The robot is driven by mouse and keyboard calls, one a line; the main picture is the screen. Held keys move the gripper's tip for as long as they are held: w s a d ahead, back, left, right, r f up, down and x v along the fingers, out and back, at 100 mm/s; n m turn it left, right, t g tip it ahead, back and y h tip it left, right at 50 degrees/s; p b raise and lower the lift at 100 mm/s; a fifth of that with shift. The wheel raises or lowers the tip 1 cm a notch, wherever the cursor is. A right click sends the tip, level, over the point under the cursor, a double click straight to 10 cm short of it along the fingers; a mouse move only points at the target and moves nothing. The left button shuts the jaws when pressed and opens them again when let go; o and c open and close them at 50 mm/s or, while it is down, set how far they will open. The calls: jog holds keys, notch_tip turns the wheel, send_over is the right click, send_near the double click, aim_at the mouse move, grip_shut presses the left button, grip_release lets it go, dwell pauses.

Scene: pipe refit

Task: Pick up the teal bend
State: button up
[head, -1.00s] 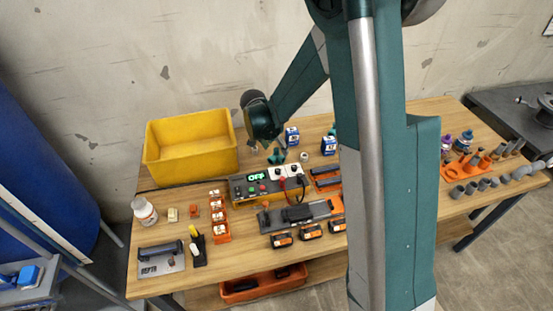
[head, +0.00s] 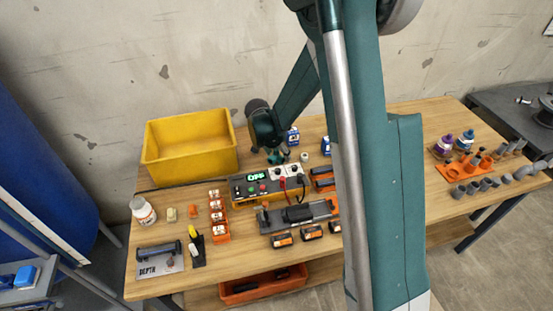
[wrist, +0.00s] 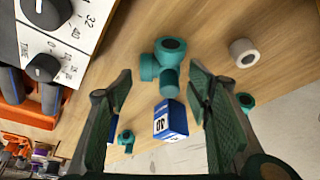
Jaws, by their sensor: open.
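In the wrist view a teal fitting (wrist: 171,47) with several stubby round ends lies on the wooden bench, just beyond my fingertips and roughly between them. A smaller teal piece (wrist: 125,138) lies near the left finger, and another teal piece (wrist: 246,101) shows beside the right finger. I cannot tell for sure which is the bend. My gripper (wrist: 160,73) is open and empty, its fingers spread. In the head view my gripper (head: 275,150) is low over the back of the bench, behind the control box, partly covering a teal fitting.
A blue-and-white box (wrist: 170,120) stands close by between the fingers' view. A white ring (wrist: 244,53) lies to the right. The control box (head: 265,184) with knobs stands in front of my gripper. A yellow bin (head: 190,150) is to the left.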

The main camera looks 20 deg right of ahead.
jog(key=shift+c, duration=0.5)
jog(key=c, duration=0.8)
jog(key=shift+r, duration=0.1)
jog(key=shift+r+p, duration=0.9)
jog(key=shift+r, duration=4)
